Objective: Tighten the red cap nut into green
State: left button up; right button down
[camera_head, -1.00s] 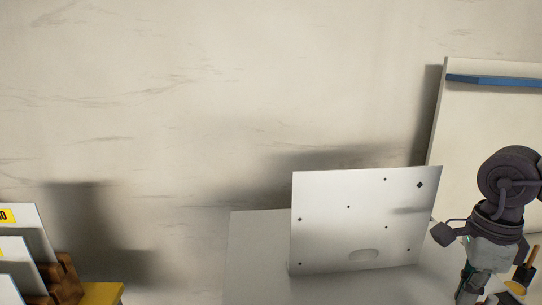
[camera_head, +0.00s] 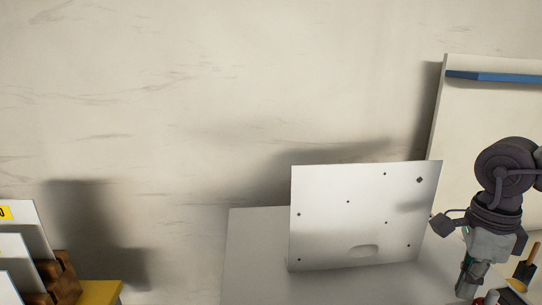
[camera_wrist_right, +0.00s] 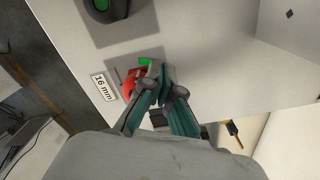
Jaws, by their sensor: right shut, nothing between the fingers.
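The red cap nut (camera_wrist_right: 132,81) shows in the right wrist view on a grey patch of the white surface, partly hidden by a finger of my right gripper (camera_wrist_right: 161,76). A small green patch (camera_wrist_right: 145,62) shows just above it. My right gripper is shut with nothing between its fingers, and its tips are right beside the red part; whether they touch it I cannot tell. In the head view my right gripper (camera_head: 467,286) points down at the lower right. My left gripper is in neither view.
A "16 mm" label (camera_wrist_right: 103,87) lies beside the red part. A dark round piece with a green centre (camera_wrist_right: 100,6) is at the top of the wrist view. An upright white panel with small holes (camera_head: 340,230) stands left of my gripper. A yellow-handled tool (camera_head: 527,266) is at the right.

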notch_tip(320, 180, up, 6)
jog(key=p, duration=0.3)
jog(key=shift+a, duration=0.15)
jog(key=shift+w+a, duration=0.1)
jog(key=shift+w, duration=0.05)
